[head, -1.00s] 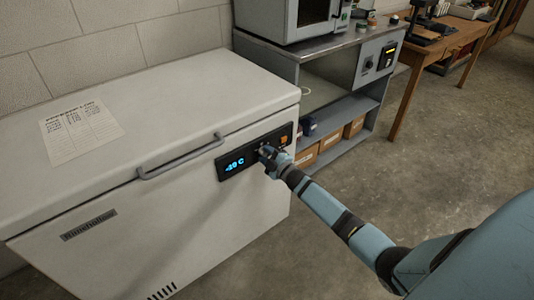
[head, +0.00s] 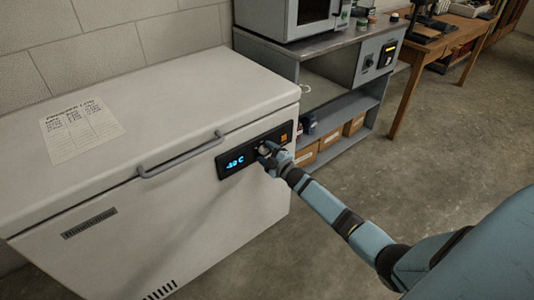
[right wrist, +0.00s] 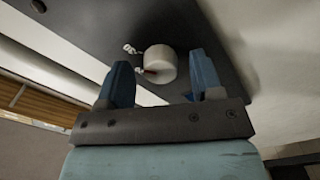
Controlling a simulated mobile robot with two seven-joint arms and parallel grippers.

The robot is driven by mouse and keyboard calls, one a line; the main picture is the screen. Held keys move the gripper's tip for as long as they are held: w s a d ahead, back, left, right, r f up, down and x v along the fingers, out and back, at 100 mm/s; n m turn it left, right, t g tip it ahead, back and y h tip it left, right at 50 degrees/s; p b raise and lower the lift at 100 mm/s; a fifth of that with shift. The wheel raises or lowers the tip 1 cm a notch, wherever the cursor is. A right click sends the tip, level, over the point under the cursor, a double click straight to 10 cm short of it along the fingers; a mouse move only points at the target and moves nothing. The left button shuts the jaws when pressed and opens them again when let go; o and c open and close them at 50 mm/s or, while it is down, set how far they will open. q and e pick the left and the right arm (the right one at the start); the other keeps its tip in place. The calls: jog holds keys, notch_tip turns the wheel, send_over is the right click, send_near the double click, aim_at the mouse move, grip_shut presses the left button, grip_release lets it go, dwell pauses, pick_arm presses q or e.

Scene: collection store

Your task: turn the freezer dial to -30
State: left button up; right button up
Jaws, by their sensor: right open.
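The white chest freezer (head: 170,215) has a black control panel (head: 282,128) on its front, at the right end. Its blue display (head: 235,162) appears to read -40 C. In the right wrist view the round white dial (right wrist: 160,63) stands out from the dark panel, with a small red mark and white markings at its left side. My right gripper (head: 266,152) is at the panel and mostly hides the dial in the head view. Its two blue fingers (right wrist: 160,62) are open, one on each side of the dial, with gaps showing. My left gripper is not in view.
A grey handle (head: 180,157) sticks out from the lid edge left of the panel. A paper list (head: 80,130) lies on the lid. A grey bench (head: 345,65) with boxes on its shelf stands right of the freezer. The floor in front is clear.

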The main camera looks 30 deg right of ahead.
pick_arm(q)
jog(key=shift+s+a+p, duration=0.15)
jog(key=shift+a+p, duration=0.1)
jog(key=shift+p, duration=0.9)
pick_arm(e)
jog(key=s+d, duration=0.1)
jog(key=s, duration=1.2)
jog(key=shift+s, duration=0.4)
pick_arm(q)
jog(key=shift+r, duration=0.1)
